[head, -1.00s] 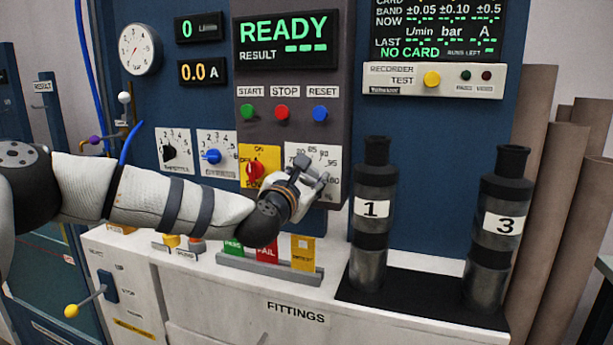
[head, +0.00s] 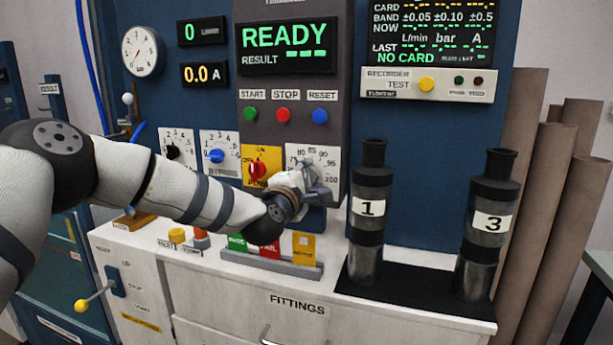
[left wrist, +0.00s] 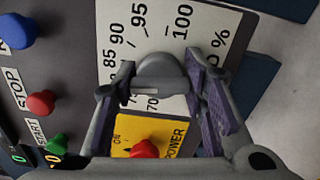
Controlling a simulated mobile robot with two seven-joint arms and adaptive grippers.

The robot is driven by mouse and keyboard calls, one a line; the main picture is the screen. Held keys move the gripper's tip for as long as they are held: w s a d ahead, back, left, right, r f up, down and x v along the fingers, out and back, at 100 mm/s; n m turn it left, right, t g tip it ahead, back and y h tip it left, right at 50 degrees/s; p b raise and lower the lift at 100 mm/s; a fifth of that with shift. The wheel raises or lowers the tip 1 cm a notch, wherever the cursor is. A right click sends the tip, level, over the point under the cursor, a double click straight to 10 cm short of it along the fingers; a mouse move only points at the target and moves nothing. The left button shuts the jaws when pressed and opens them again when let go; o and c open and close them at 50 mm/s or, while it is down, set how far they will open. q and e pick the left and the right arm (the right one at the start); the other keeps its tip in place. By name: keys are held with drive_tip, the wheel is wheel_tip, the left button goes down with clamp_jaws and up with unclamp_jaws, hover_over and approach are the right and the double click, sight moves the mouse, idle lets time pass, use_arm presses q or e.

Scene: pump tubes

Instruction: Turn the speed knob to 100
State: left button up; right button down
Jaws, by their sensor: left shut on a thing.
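The speed knob is a grey rounded knob (left wrist: 160,70) on a white dial plate (head: 325,158) marked from about 70 up to 100 with a % sign. In the left wrist view the knob sits between the two fingers of my left gripper (left wrist: 160,82), which is shut on it. In the head view my left gripper (head: 318,180) covers the knob and the lower part of the plate. The 100 mark (left wrist: 182,22) is clear of the fingers. I cannot tell which mark the knob points to. My right gripper is not in view.
A red power knob on a yellow plate (head: 259,153) is close left of the dial. Green, red and blue buttons (head: 283,115) sit above. Coloured cards (head: 303,247) stand in a rack below. Dark cylinders labelled 1 (head: 369,208) and 3 (head: 491,222) stand at the right.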

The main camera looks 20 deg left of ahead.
use_arm(q)
drive_tip(key=m, duration=0.4)
drive_tip(key=shift+r+m+p, duration=0.2)
drive_tip(key=shift+m+p, duration=0.1)
drive_tip(key=shift+p, duration=0.05)
drive_tip(key=m, duration=0.5)
drive_tip(key=shift+f, duration=0.1)
drive_tip(key=m, duration=0.5)
drive_tip(key=shift+m, duration=2.6)
drive_tip(key=o, duration=1.2)
drive_tip(key=shift+f, duration=0.1)
